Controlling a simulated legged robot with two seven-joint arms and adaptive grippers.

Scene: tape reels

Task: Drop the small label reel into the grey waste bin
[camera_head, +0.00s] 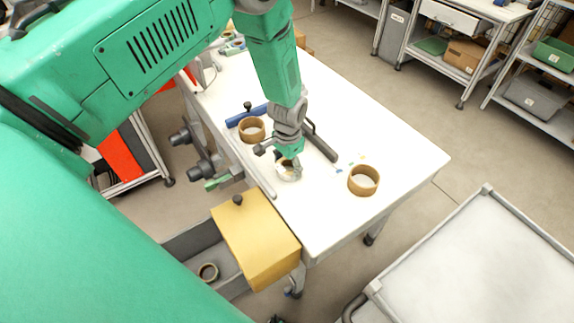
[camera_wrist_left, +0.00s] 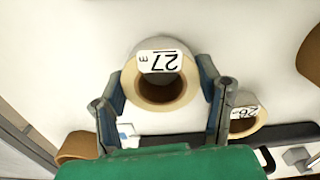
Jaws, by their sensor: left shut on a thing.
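My left gripper (camera_head: 285,164) is low over the white table and shut on a small pale reel (camera_head: 289,174). In the left wrist view this reel (camera_wrist_left: 160,98) has a white label reading 27 m and sits between the two fingers (camera_wrist_left: 163,98). I cannot tell if it touches the table. A second reel (camera_wrist_left: 243,121), labelled 26, shows just right of the fingers. My right gripper is not in view.
Brown tape reels (camera_head: 364,193) (camera_head: 252,139) stand on the white table (camera_head: 400,155), right and left of my gripper. A dark bar (camera_head: 320,145) lies behind it. A yellow box (camera_head: 258,245) with a black knob partly covers the bin. A pale cart (camera_head: 490,270) stands at lower right.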

